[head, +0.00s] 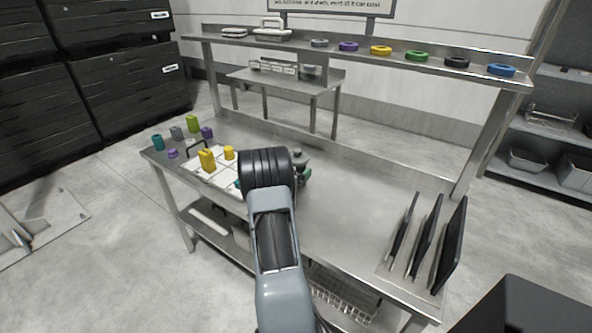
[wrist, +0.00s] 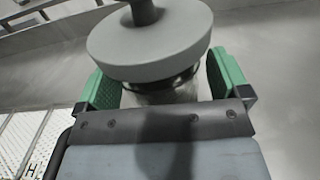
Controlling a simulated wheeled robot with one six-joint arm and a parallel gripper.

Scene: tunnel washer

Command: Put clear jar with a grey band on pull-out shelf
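The jar (wrist: 165,92) is between the two green-padded fingers of my gripper (wrist: 165,85) in the wrist view. Its wide grey lid (wrist: 150,42) with a knob hides most of the body, and I cannot make out a grey band. The fingers sit close at both sides, but whether they press on it is unclear. In the head view the grey lid (head: 299,154) and a green finger (head: 304,176) show just right of my wrist, over the workbench (head: 345,200). I cannot identify a pull-out shelf for certain.
Yellow, green, teal and purple items stand around a white perforated mat (head: 199,176) at the bench's left. Dark upright panels (head: 422,238) stand at its right end. An upper shelf (head: 340,48) holds several coloured rings. A wire basket (head: 342,294) is below. The bench middle is clear.

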